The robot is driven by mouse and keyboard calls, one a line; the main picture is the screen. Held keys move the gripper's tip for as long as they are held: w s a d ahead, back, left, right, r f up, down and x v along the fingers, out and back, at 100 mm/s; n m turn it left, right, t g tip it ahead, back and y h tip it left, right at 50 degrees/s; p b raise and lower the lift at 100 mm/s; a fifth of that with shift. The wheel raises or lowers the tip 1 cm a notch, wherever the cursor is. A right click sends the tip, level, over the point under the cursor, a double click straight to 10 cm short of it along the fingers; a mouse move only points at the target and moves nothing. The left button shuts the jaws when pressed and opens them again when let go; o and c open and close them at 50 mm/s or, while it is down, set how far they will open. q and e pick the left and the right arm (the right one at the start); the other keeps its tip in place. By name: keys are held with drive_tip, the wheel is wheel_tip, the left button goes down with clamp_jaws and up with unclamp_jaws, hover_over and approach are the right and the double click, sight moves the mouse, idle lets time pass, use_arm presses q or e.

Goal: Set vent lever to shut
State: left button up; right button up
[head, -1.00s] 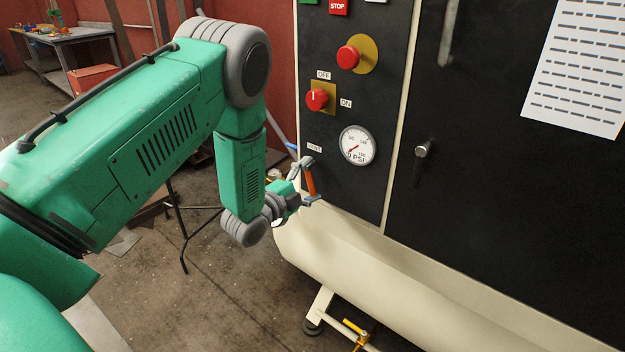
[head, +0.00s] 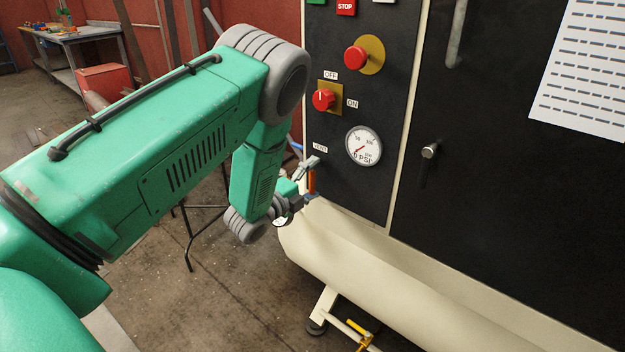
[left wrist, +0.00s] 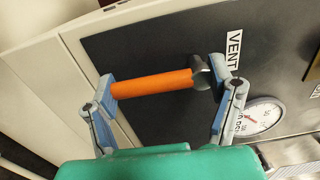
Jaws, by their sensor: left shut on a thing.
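The vent lever is an orange bar (head: 311,182) on the lower left edge of the black panel, below the VENT label (head: 320,148). It appears close to upright in the head view. In the left wrist view the orange lever (left wrist: 152,83) runs between the two blue-grey fingers, with a grey metal piece at its right end. My left gripper (left wrist: 163,78) is shut on the lever, one finger at each end. It also shows in the head view (head: 310,180), small and partly hidden by its wrist. My right gripper is not in view.
A pressure gauge (head: 364,146) sits right of the lever. A red OFF/ON knob (head: 323,100) and a red button (head: 356,57) are above. A cream tank (head: 400,270) runs below the panel. A tripod stand (head: 188,235) is behind my left arm.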

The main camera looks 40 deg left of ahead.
use_arm(q)
drive_tip(key=o, duration=1.7)
drive_tip(key=shift+s+d+f, duration=0.1)
drive_tip(key=shift+d+f, duration=0.05)
drive_tip(key=shift+f, duration=0.2)
drive_tip(key=shift+r, duration=0.1)
drive_tip(key=shift+s+r, duration=0.1)
drive_tip(key=shift+s, duration=0.15)
drive_tip(key=s+a, duration=0.1)
drive_tip(key=s, duration=1)
drive_tip(key=shift+s, duration=0.15)
drive_tip(key=shift+f, duration=0.25)
